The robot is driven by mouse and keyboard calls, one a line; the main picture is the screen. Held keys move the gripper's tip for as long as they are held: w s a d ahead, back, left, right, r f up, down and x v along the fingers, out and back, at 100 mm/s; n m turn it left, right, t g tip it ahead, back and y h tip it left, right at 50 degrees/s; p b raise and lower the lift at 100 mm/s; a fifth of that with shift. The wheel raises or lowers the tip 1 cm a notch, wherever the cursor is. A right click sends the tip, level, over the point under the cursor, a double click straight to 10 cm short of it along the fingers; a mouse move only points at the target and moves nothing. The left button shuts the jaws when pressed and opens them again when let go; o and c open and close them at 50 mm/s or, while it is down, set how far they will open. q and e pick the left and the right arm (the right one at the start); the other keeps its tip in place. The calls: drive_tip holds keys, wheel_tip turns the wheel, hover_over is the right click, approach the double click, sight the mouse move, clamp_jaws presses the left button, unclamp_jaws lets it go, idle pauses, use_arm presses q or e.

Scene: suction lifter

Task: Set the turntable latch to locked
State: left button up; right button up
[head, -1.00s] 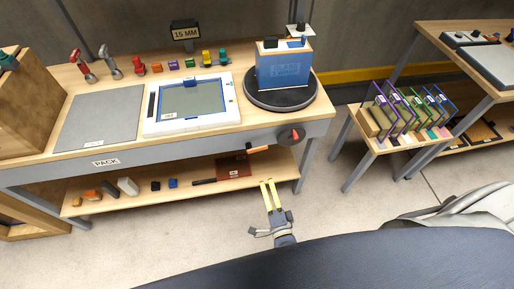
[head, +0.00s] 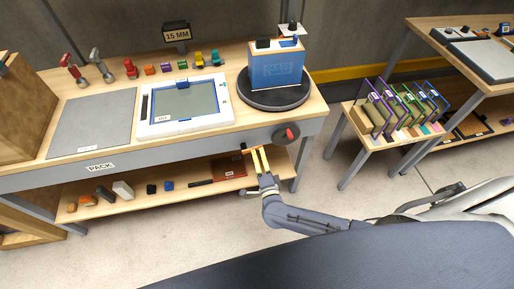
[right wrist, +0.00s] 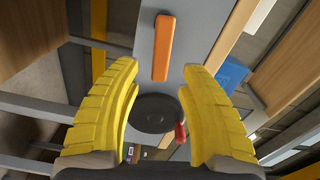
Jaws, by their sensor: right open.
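The turntable (head: 275,101) is a black round plate at the bench's right end, with a blue box (head: 277,70) on it. On the grey front rail below is a dark disc (head: 283,135) with a red knob (head: 290,133); the disc also shows in the right wrist view (right wrist: 153,112). An orange bar handle is left of the disc, mostly hidden by my gripper in the head view but clear in the right wrist view (right wrist: 163,47). My right gripper (head: 260,150) is open and empty, its yellow fingers pointing at the rail by the handle. Which part is the latch is not labelled.
A white-framed screen (head: 186,105) and a grey mat (head: 92,123) lie on the bench. A lower shelf (head: 140,198) holds small items and a red-brown plate (head: 229,170). A side table with coloured racks (head: 400,105) stands right. Floor between is clear.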

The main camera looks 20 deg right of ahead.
sight(257, 149)
drive_tip(key=shift+w+d, duration=0.2)
drive_tip(key=shift+w, duration=1.95)
clamp_jaws()
